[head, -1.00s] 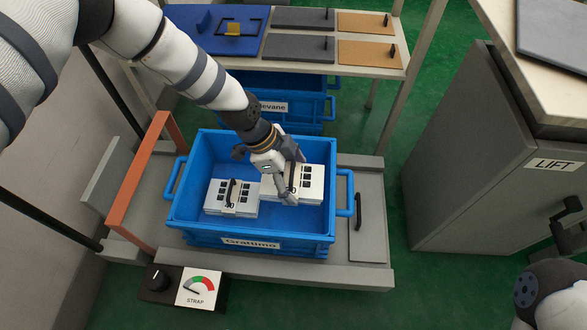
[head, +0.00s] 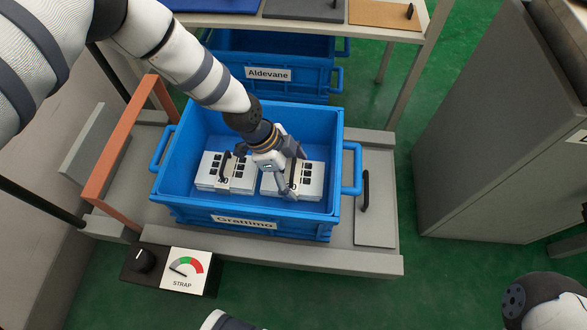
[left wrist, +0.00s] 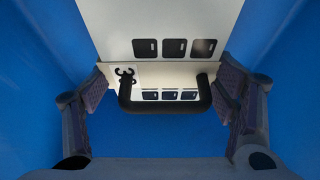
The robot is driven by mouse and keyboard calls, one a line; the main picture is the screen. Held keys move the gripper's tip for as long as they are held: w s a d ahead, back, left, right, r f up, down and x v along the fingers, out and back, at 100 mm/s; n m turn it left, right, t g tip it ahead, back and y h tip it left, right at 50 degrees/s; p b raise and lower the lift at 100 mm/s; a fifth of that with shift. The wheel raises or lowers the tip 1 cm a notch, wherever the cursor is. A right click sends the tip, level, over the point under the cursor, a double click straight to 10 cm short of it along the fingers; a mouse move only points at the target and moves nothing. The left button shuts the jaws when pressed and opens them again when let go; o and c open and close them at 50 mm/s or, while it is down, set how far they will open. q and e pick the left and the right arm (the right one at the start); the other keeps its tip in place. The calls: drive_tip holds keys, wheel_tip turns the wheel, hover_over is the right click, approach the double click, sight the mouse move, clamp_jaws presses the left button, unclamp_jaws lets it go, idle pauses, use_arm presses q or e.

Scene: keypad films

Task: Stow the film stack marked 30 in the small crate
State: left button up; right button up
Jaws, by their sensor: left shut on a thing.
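My left gripper (head: 293,174) is shut on a white film stack (head: 313,180) inside the blue crate labelled Grattimo (head: 333,215). The held stack has a black handle and rows of dark squares; it sits low at the crate's right side. In the left wrist view the black handle (left wrist: 165,106) of the held stack (left wrist: 160,20) lies between the two fingers. My right gripper is out of view.
Another blue crate labelled Aldevane (head: 300,90) stands under the table behind. An orange bar (head: 118,150) rises left of the Grattimo crate, and a black handle (head: 366,190) lies right of it. A STRAP gauge (head: 184,268) is in front. A grey cabinet (head: 480,150) stands at right.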

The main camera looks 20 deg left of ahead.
use_arm(q)
drive_tip(key=shift+f, duration=0.4)
idle(0.5)
drive_tip(key=o, duration=1.2)
drive_tip(key=shift+o, duration=0.2)
drive_tip(key=shift+r, duration=0.1)
drive_tip(key=v, duration=1.2)
drive_tip(key=shift+s, duration=0.1)
